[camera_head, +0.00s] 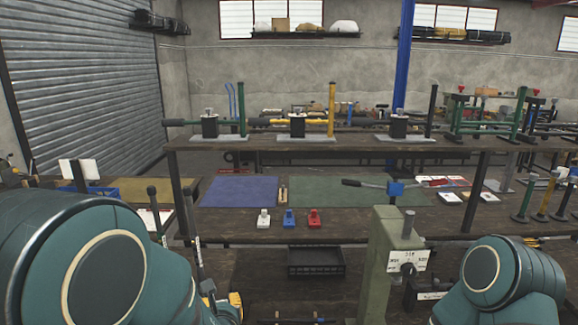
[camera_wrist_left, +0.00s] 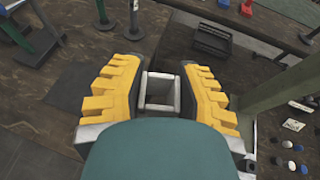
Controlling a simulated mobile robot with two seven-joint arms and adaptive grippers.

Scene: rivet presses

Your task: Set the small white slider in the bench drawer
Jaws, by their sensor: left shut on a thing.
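My left gripper (camera_head: 222,303) is low at the bottom of the head view, partly hidden by my arm. In the left wrist view its yellow fingers (camera_wrist_left: 158,90) are shut on a pale, hollow, square-sided piece (camera_wrist_left: 157,104); I cannot tell whether this is the small white slider. A white slider-like piece (camera_head: 263,218) stands on the bench (camera_head: 350,229), beside a blue one (camera_head: 289,217) and a red one (camera_head: 314,218). A dark open box (camera_head: 316,261), perhaps the bench drawer, is below the bench edge; it also shows in the left wrist view (camera_wrist_left: 212,40). My right gripper is out of view.
A green press post (camera_head: 382,265) with a lever stands right of the dark box. Blue (camera_head: 238,190) and green (camera_head: 340,190) mats cover the bench behind the three pieces. Several presses stand on the rear shelf (camera_head: 350,147).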

